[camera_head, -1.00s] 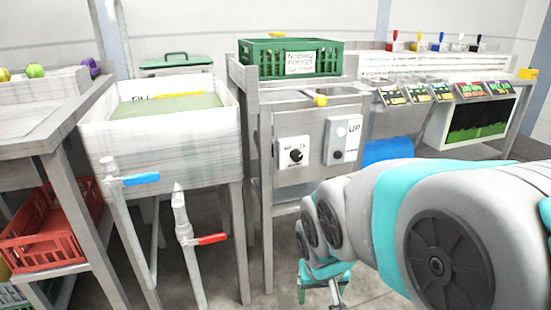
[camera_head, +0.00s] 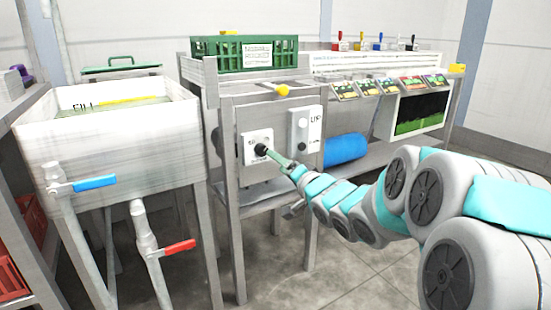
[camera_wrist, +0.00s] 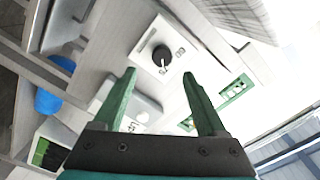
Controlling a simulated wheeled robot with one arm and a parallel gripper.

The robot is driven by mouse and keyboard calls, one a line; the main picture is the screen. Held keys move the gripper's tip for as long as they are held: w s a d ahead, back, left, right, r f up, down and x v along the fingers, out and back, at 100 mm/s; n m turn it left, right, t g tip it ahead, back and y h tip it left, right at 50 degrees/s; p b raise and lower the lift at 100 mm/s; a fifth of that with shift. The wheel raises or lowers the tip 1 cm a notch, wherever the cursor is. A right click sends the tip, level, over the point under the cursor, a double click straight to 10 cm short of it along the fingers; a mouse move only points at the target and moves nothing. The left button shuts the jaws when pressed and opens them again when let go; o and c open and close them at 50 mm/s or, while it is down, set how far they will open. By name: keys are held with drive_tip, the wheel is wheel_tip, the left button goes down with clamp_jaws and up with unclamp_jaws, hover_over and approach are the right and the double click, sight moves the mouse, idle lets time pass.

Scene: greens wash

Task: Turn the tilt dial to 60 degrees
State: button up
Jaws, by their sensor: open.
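The tilt dial (camera_head: 261,149) is a black round knob on a small white plate (camera_head: 250,137) on the front of the grey metal stand. In the wrist view the dial (camera_wrist: 161,55) shows a white pointer line and lies beyond the fingertips, roughly centred between them. My gripper (camera_wrist: 160,80) is open, with two green fingers and nothing between them. In the head view my gripper (camera_head: 282,161) reaches in from the right, just in front of the dial, and partly covers its plate. I cannot tell if a finger touches the dial. The degree marks are too small to read.
A white panel with a button (camera_head: 307,130) marked "UP" is right of the dial. A green crate (camera_head: 230,53) stands on top. A sink (camera_head: 110,140) with blue (camera_head: 95,183) and red (camera_head: 180,246) valve handles is at left. A blue roll (camera_head: 346,149) lies right.

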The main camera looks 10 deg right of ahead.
sight(264, 152)
drive_tip(key=x, duration=0.8)
drive_tip(key=shift+r+b, duration=0.15)
drive_tip(key=shift+b, duration=0.25)
drive_tip(key=shift+s, duration=0.1)
clamp_jaws()
